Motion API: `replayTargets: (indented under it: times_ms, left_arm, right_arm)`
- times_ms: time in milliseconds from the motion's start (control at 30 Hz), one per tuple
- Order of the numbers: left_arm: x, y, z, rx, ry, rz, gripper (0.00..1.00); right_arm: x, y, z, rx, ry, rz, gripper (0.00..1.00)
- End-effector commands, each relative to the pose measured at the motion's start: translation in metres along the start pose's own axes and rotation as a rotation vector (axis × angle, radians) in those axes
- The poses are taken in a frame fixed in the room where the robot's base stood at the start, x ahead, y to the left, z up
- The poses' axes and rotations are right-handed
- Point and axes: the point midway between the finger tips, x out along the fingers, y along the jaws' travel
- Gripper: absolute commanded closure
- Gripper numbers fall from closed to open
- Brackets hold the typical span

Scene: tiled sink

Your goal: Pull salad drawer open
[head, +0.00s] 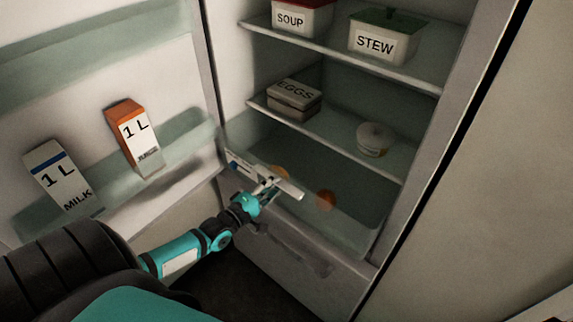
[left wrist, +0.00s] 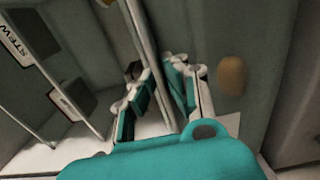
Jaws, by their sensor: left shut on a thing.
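The salad drawer (head: 345,222) is a see-through bin at the bottom of the open fridge, below the lower shelf. Round orange items (head: 326,200) show inside it. Its pale handle bar (head: 292,189) runs along the front. My left gripper (head: 270,186) is shut on this handle at the drawer's front. In the left wrist view the two fingers (left wrist: 160,95) stand on either side of the pale bar (left wrist: 150,55), and a brownish round item (left wrist: 232,75) shows to the right. The fingers hide part of the handle. My right gripper is not in view.
The fridge door stands open at left, with a milk carton (head: 60,180) and an orange-topped carton (head: 134,138) in its rack. Shelves above hold soup (head: 298,18), stew (head: 382,40), an egg box (head: 293,98) and a round pale item (head: 374,138). A closed lower front (head: 285,265) lies below.

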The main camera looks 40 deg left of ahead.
Motion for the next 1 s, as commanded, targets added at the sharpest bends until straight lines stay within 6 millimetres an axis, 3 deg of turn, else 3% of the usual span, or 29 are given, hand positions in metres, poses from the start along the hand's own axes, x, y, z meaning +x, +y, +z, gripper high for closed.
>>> replayTargets:
  times_ms: [33,200,400,633,1000]
  left_arm:
    - [-0.015,0.003,0.000,0.000,0.000,-0.006,1.00]
    - [-0.050,0.002,0.000,0.000,-0.001,-0.004,1.00]
    - [-0.077,0.001,0.000,0.000,-0.001,-0.001,1.00]
    - [-0.090,0.000,0.000,0.000,-0.001,0.000,1.00]
    - [-0.091,0.000,0.000,0.000,-0.001,0.001,1.00]
  right_arm:
    - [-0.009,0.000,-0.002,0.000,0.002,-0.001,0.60]
    - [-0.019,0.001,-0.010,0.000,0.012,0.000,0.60]
    - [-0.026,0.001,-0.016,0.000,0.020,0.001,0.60]
    - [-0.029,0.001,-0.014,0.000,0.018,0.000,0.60]
    - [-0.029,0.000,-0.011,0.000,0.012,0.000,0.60]
